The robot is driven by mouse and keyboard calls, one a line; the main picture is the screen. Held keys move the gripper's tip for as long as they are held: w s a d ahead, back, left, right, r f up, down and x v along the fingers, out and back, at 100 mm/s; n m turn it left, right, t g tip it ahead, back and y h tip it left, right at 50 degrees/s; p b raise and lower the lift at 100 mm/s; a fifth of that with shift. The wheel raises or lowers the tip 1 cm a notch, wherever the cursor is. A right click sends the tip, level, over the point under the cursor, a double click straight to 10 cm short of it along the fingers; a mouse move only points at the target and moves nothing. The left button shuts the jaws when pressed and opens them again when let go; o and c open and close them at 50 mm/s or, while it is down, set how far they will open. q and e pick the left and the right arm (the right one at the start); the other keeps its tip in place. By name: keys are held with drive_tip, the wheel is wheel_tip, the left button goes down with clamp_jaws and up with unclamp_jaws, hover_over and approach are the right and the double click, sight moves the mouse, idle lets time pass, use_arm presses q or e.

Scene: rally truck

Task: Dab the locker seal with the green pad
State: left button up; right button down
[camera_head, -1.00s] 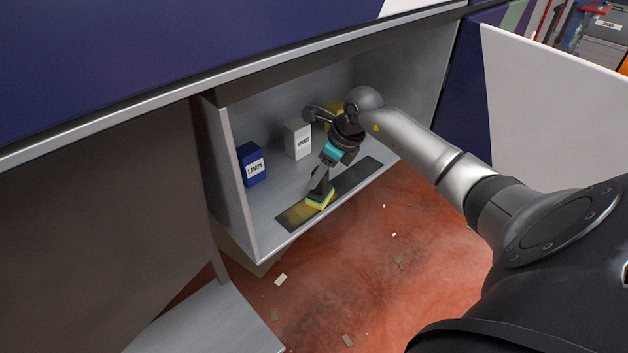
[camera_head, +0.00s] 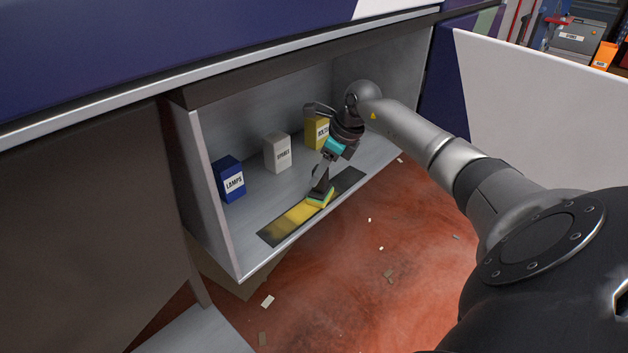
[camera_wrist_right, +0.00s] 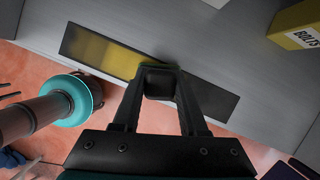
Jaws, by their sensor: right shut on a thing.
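The seal (camera_head: 352,180) is a dark strip along the front of the open locker's floor, with its left part covered in yellow (camera_head: 300,213). It also shows in the wrist view (camera_wrist_right: 212,101), yellow on the left and dark on the right. The green pad (camera_head: 325,197), with a yellow layer, sits on the strip near the right end of the yellow. My right gripper (camera_head: 320,186) is shut on the pad's dark handle (camera_wrist_right: 160,82), and in the wrist view it hides most of the pad.
Inside the locker (camera_head: 213,226), a blue LAMPS box (camera_head: 229,181), a white box (camera_head: 277,153) and a yellow box (camera_head: 317,132) stand behind the strip. A white panel (camera_head: 540,110) is at the right. Small scraps lie on the red ground (camera_head: 340,290).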

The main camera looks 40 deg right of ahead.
drive_tip(key=shift+w+d+b, duration=0.15)
drive_tip(key=shift+d+b, duration=0.75)
drive_tip(key=shift+d, duration=0.65)
drive_tip(key=shift+w+d+b, duration=0.15)
drive_tip(key=shift+d+b, duration=0.85)
drive_tip(key=shift+d, duration=1.25)
drive_tip(key=shift+w+d+b, duration=0.15)
drive_tip(key=shift+d+b, duration=0.85)
drive_tip(key=shift+d, duration=0.6)
drive_tip(key=shift+p, duration=0.35)
drive_tip(key=shift+a+r+p, duration=0.1)
drive_tip(key=shift+a+p, duration=0.2)
drive_tip(key=shift+p, duration=0.25)
drive_tip(key=shift+s+a+r+p, duration=0.1)
drive_tip(key=shift+s+a+p, duration=0.1)
drive_tip(key=shift+a+p, duration=1.25)
